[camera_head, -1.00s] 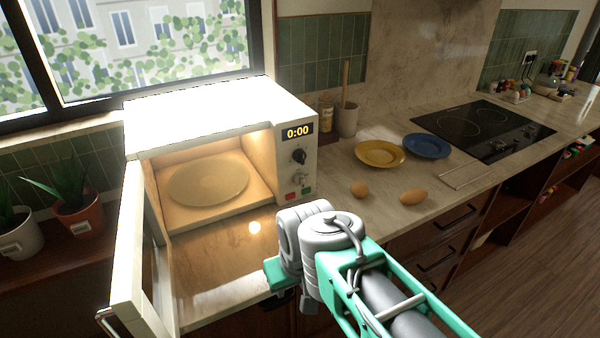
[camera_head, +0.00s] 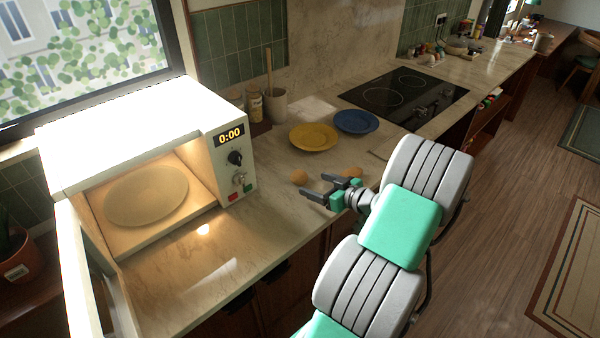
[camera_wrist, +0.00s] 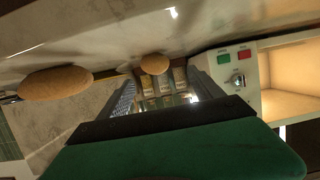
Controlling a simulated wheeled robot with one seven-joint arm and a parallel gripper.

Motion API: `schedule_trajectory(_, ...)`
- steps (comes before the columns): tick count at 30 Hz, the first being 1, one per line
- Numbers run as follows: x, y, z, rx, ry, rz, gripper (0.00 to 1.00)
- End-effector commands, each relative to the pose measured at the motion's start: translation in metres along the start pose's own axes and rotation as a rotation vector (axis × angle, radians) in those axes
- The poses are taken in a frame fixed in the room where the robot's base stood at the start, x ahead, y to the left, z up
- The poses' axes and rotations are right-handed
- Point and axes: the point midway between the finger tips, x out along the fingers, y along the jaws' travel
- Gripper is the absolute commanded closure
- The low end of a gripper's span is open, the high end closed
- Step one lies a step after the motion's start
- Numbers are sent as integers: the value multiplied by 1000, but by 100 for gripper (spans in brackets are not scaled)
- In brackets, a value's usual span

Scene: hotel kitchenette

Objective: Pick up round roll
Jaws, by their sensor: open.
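The round roll (camera_head: 299,176) is small and brown and lies on the counter in front of the yellow plate. In the wrist view the round roll (camera_wrist: 154,64) shows between the two fingertips, a little beyond them. The longer oval roll (camera_head: 352,171) lies to its right, partly hidden by my gripper. It appears large at the left of the wrist view (camera_wrist: 55,82). My gripper (camera_head: 312,185) is open and empty, its fingers pointing left, just in front of the round roll in the head view.
A yellow plate (camera_head: 313,138) and a blue plate (camera_head: 356,121) sit behind the rolls. The open, lit microwave (camera_head: 215,119) stands at left. A utensil crock (camera_head: 277,105), jars and a black cooktop (camera_head: 402,99) are further back. The counter between microwave and rolls is clear.

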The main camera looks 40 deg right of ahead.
Motion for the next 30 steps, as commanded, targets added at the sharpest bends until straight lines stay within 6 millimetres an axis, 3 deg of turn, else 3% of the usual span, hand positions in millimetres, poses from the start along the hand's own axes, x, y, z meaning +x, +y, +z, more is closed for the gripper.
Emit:
schedule_trajectory(4,6,10,-1,0,30,24,24)
schedule_trajectory(16,67,10,-1,0,26,22,24)
schedule_trajectory(23,71,11,1,0,25,25,24)
schedule_trajectory(30,71,10,1,1,25,24,43)
